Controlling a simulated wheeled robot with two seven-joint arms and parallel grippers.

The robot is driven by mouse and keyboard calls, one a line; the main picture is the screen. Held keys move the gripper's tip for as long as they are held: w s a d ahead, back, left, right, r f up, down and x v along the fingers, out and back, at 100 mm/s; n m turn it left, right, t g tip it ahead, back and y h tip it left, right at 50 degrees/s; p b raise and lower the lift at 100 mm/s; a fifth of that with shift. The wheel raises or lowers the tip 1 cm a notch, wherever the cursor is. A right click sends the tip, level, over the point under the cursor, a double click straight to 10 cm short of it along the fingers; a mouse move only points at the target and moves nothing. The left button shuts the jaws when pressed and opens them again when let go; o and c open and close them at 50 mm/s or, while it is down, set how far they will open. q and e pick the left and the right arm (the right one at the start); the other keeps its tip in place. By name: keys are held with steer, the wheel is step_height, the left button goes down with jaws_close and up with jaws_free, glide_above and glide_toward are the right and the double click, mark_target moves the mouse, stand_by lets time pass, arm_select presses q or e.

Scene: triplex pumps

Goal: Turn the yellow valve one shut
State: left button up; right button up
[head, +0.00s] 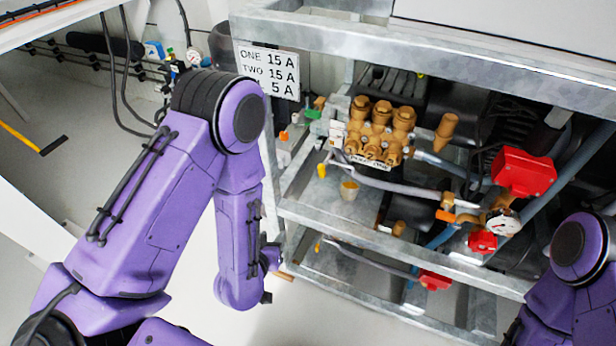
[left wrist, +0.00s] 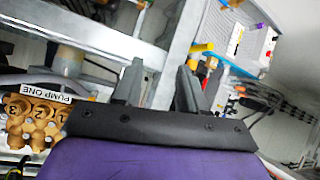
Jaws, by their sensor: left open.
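A small yellow valve handle (head: 322,170) sits left of the upper brass pump (head: 380,130) in the head view. A second yellow handle (head: 318,246) is on the lower shelf. In the left wrist view a yellow handle (left wrist: 201,48) lies just beyond the right-hand finger, apart from the jaws as far as I can see. I cannot tell for certain which head-view handle it is. My left gripper (left wrist: 160,85) is open and empty there; in the head view my forearm mostly hides it. My right arm shows at the right edge, its gripper out of view.
The galvanised frame's rails (head: 400,222) run across in front of the pumps. The pump in the left wrist view bears a PUMP ONE label (left wrist: 50,92). Red boxes (head: 524,172) and a gauge (head: 503,223) are at the right. A sign (head: 268,72) hangs behind my left arm.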

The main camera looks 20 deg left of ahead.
arm_select(q)
steer(key=w+d+r+m+t+h+b, duration=0.1)
steer(key=w+d+r+t+b, duration=0.1)
steer(key=w+d+r+t, duration=0.3)
steer(key=t+h+b, duration=0.1)
steer(key=t, duration=0.1)
glide_toward(320, 172)
steer(key=shift+m, duration=0.4)
steer(key=w, duration=1)
steer(key=shift+d, duration=0.15)
steer(key=shift+w, duration=0.45)
arm_select(e)
step_height(320, 172, down, 6)
steer(key=shift+s+r, duration=0.1)
arm_select(q)
jaws_close()
